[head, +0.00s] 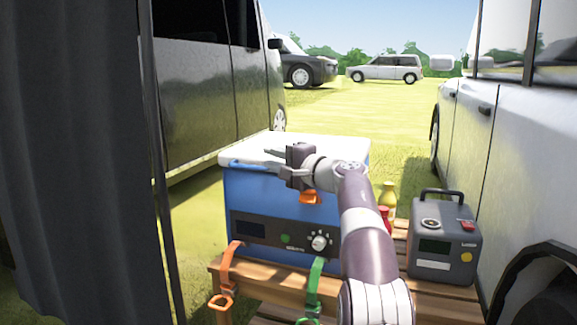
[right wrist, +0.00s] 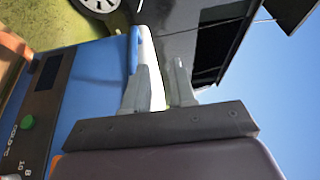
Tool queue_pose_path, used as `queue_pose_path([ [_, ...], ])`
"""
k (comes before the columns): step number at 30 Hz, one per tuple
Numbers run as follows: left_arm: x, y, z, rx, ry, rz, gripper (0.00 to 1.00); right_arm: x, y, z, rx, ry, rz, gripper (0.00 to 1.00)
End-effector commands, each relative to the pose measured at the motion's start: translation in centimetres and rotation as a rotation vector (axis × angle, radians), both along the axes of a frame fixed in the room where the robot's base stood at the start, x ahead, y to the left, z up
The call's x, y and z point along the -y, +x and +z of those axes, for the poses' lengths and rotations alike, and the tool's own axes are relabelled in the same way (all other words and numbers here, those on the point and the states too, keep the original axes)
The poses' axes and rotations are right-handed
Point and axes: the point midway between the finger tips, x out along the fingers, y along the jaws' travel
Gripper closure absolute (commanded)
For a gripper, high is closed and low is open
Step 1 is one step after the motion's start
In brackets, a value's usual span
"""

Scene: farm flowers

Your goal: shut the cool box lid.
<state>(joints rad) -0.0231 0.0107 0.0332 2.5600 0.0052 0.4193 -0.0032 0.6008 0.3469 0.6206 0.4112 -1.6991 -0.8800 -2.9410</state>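The blue cool box (head: 265,200) stands on a wooden slatted table. Its white lid (head: 335,146) lies on top and looks flat; I cannot tell if a thin gap is left under it. My right gripper (head: 270,160) is at the lid's front edge, fingers pointing left. In the right wrist view the right gripper (right wrist: 160,85) has its fingers apart, with the white lid edge (right wrist: 151,62) showing between and behind them; contact is unclear. An orange latch (head: 310,197) is on the box front, partly behind my arm. My left gripper is out of view.
A grey power unit (head: 445,240) and yellow and red bottles (head: 388,195) stand right of the box on the table (head: 440,297). Orange (head: 228,270) and green (head: 315,285) straps hang in front. Vehicles flank both sides; a dark curtain (head: 70,160) fills the left.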

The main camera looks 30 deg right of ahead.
Motion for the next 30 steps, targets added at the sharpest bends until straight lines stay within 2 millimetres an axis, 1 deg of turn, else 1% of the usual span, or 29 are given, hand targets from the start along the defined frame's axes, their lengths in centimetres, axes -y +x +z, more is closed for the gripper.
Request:
queue_pose_path([
  [1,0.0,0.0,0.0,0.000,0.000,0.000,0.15,0.3,-1.0,0.1,0.000,0.001,-0.003,0.75],
  [3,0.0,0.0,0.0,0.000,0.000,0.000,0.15,0.6,-2.1,0.0,0.000,0.001,-0.003,0.75],
  [6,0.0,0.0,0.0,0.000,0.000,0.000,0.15,1.0,-3.4,-0.1,-0.001,0.001,-0.003,0.75],
  [9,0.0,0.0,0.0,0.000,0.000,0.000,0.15,1.2,-4.1,-0.2,-0.001,0.002,-0.001,0.75],
  [24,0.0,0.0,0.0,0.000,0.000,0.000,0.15,1.2,-4.3,-0.3,-0.002,0.001,0.000,0.75],
  [26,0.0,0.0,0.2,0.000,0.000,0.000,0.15,1.2,-4.2,0.0,-0.004,0.017,-0.001,0.75],
  [28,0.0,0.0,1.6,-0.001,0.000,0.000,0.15,0.7,-3.6,1.3,-0.018,0.143,-0.008,0.75],
  [29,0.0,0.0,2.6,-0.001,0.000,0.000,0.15,0.3,-3.2,2.3,-0.030,0.250,-0.015,0.75],
  [30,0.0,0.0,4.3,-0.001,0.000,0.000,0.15,-0.3,-2.5,3.7,-0.058,0.456,-0.027,0.75],
])
